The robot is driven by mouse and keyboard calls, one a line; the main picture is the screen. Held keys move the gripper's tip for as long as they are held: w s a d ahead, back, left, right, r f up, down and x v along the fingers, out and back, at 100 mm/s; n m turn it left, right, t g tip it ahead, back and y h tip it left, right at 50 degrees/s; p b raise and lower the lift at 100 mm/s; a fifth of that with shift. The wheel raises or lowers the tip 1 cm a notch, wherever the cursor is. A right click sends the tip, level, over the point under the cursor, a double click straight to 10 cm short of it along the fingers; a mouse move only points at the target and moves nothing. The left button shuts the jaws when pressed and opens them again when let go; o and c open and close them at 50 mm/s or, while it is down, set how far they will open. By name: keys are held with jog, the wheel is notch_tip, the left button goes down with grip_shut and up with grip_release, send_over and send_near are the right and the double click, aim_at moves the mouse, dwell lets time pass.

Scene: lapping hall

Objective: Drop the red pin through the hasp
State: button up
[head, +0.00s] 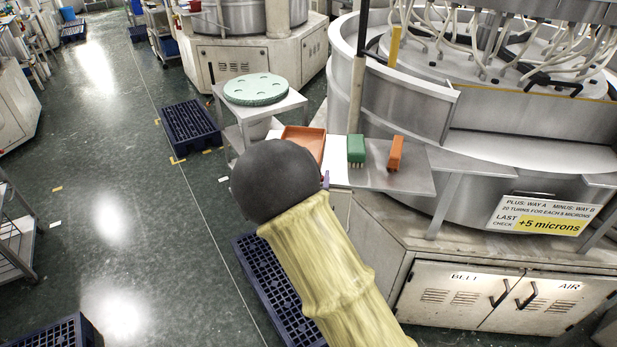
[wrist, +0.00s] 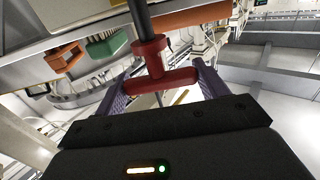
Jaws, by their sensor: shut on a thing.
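In the wrist view my gripper (wrist: 162,78) has its two purple fingers closed on the ends of the crossbar of a red T-shaped pin (wrist: 150,62). A dark shank runs from the pin's red collar out of the top of the picture, so its far end is hidden. In the head view my dark round wrist and yellow-sleeved arm hide the pin and nearly all of the gripper; only a sliver of purple finger (head: 325,180) shows. I cannot make out a hasp in either view. The cabinet doors (head: 485,299) marked BELT and AIR, with black handles, stand at lower right.
A round pale-green plate (head: 256,89) lies on a stand. Dark blue pallets (head: 190,128) lie on the floor; the aisle at left is mostly clear.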

jog(key=shift+f+b, duration=1.85)
jog(key=shift+f, duration=0.1)
jog(key=o, duration=1.1)
jog(key=shift+o, duration=0.2)
jog(key=s+a+b, duration=0.2)
jog(key=s+b, duration=0.1)
jog(key=s, duration=1.4)
jog(key=shift+s+b, duration=0.15)
jog(key=shift+b, duration=0.25)
jog(key=shift+d, duration=0.1)
